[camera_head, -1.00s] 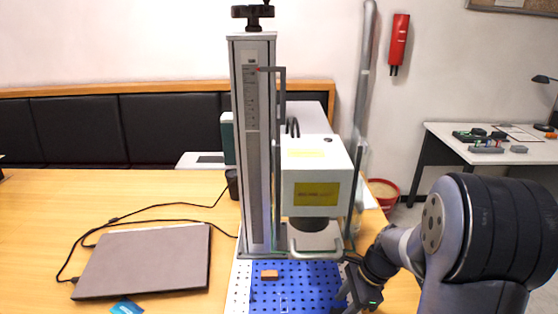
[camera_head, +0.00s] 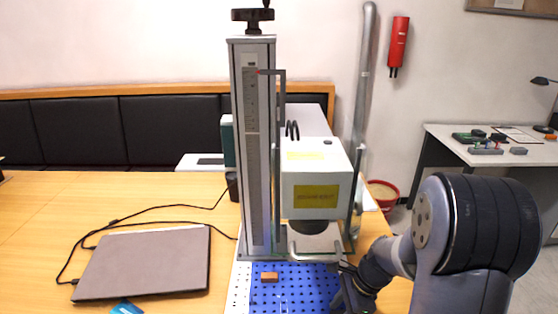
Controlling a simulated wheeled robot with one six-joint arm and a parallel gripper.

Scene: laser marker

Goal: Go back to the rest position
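My gripper (camera_head: 342,298) is at the bottom right of the laser marker, low over the right edge of the blue perforated plate (camera_head: 310,284). Its fingers are small and partly cut off by the lower frame edge, so I cannot tell whether they are open or shut. The laser marker (camera_head: 316,188) stands behind the plate, with its white head on a tall grey column (camera_head: 258,150). A small orange-brown block (camera_head: 269,277) lies on the plate, left of my gripper and apart from it.
A closed laptop (camera_head: 145,262) with black cables lies on the wooden table (camera_head: 60,200) at left. A blue card (camera_head: 126,307) lies at the front. A red bin (camera_head: 383,192) stands behind my arm. A second desk (camera_head: 455,140) with small parts is at far right.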

